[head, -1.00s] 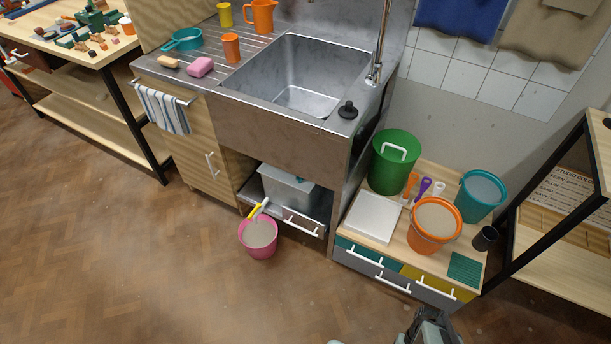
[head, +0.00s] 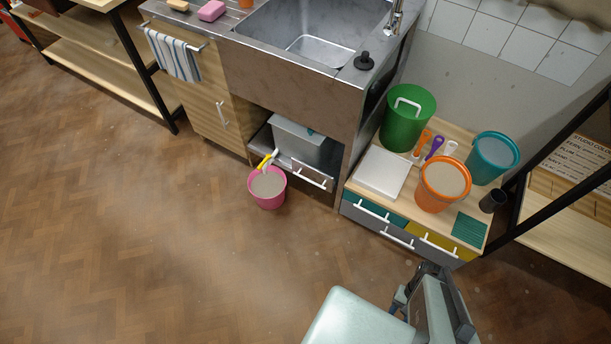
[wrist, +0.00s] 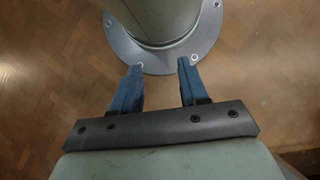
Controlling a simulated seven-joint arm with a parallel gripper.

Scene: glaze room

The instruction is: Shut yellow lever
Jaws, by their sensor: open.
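The yellow lever (head: 266,162) is a small handle beside a short pale pipe under the sink, just above a pink bucket (head: 268,188) of greyish liquid. It slants down to the left in the head view; its exact angle to the pipe is too small to tell. My gripper (wrist: 160,68) shows in the wrist view with its two blue fingers apart and nothing between them. In the head view my arm is at the bottom right, well away from the lever; the fingertips are not clear there. The lever is not in the wrist view.
A grey tank (head: 297,143) sits under the sink (head: 300,88), behind the lever. A low drawer unit (head: 400,238) at the right holds a green bucket (head: 408,118), an orange bucket (head: 436,198) and a teal bucket (head: 489,165). The wooden floor (head: 150,240) before the pink bucket is clear.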

